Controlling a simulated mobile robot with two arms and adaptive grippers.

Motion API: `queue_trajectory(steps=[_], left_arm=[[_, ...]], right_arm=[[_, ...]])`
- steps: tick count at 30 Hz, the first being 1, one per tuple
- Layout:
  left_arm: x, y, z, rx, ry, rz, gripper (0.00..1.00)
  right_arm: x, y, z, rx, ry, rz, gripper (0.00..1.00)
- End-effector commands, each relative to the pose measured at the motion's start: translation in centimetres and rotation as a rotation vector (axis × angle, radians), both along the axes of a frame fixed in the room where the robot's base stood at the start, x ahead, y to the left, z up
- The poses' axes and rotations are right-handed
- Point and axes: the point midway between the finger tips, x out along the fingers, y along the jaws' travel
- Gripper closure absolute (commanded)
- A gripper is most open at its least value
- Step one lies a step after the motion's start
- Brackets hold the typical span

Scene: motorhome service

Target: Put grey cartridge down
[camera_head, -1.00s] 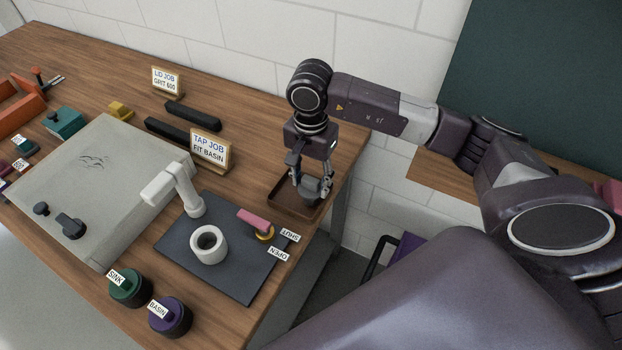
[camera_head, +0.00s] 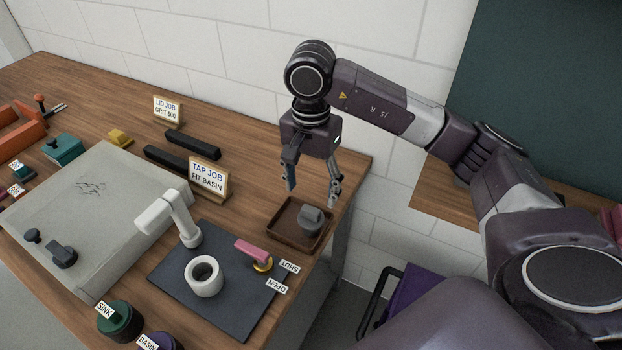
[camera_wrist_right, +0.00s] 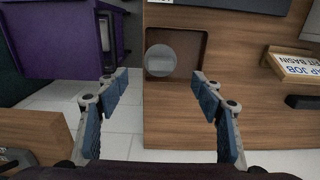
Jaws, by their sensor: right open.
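The grey cartridge (camera_head: 311,220) stands in the right part of a small brown tray (camera_head: 272,222) near the bench's right edge. In the right wrist view the cartridge (camera_wrist_right: 160,60) shows as a round grey top inside the tray (camera_wrist_right: 190,38), near one side wall. My right gripper (camera_head: 312,196) is open and empty above the tray, apart from the cartridge. Its two blue-padded fingers (camera_wrist_right: 163,82) are spread wide in the wrist view. My left gripper is not in view.
A white tap (camera_head: 182,222), a white ring (camera_head: 204,276) and a pink-handled valve (camera_head: 254,252) are on the dark mat (camera_head: 226,310). The TAP JOB sign (camera_head: 209,179) stands left of my gripper. A purple cart (camera_head: 402,302) is beyond the bench edge.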

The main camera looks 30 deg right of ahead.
Motion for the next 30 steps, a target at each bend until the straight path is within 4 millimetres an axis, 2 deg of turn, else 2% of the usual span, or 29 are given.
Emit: queue_trajectory(steps=[1,4,9,30], left_arm=[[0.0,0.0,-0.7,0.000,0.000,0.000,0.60],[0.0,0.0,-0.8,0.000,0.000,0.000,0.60],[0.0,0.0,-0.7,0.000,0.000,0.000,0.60],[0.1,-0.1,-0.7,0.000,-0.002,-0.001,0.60]], right_arm=[[0.2,0.0,0.9,0.000,-0.007,-0.001,0.39],[0.1,0.0,2.7,0.000,-0.004,0.000,0.39],[0.1,0.0,4.1,0.000,-0.001,-0.001,0.39],[0.0,0.0,4.5,0.001,0.001,-0.001,0.39]])
